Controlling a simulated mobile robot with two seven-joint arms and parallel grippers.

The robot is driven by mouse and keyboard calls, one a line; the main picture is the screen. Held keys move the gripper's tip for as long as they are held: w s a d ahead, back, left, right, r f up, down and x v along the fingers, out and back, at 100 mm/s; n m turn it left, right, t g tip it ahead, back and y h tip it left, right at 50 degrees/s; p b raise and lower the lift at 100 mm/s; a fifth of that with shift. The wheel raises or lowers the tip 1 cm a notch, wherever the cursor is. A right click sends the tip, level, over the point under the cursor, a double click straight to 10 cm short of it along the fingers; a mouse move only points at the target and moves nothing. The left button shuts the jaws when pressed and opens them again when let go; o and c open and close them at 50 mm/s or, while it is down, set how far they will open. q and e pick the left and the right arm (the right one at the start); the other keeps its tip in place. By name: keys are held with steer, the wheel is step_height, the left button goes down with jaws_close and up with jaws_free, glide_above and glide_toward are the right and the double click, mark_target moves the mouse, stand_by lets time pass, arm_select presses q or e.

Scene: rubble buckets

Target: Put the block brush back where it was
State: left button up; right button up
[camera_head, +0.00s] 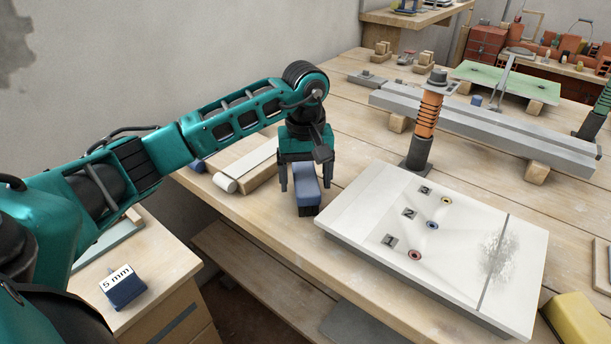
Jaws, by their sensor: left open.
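The block brush (308,196), a blue block with dark bristles below, stands bristles down on the wooden table, left of the white board. My left gripper (304,181) points down over it. Its two fingers are open, one on each side of the brush's back end. I cannot tell whether either finger touches it. My right gripper is out of view.
The white board (345,217) carries several small coloured rings and numbered marks. An orange ribbed post (428,115) stands at its back edge. Long grey bars (480,130) lie behind. A block marked 5 mm (122,287) sits on a lower cabinet at left. A yellow object (577,320) is at lower right.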

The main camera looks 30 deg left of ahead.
mark_target(306, 175)
arm_select(q)
steer(key=shift+r, duration=0.2)
step_height(306, 175, up, 12)
steer(key=p, duration=0.1)
steer(key=shift+p, duration=0.35)
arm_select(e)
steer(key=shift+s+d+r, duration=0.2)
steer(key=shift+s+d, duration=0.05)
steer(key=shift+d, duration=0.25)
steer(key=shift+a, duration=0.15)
arm_select(q)
steer(key=shift+s+f, duration=0.1)
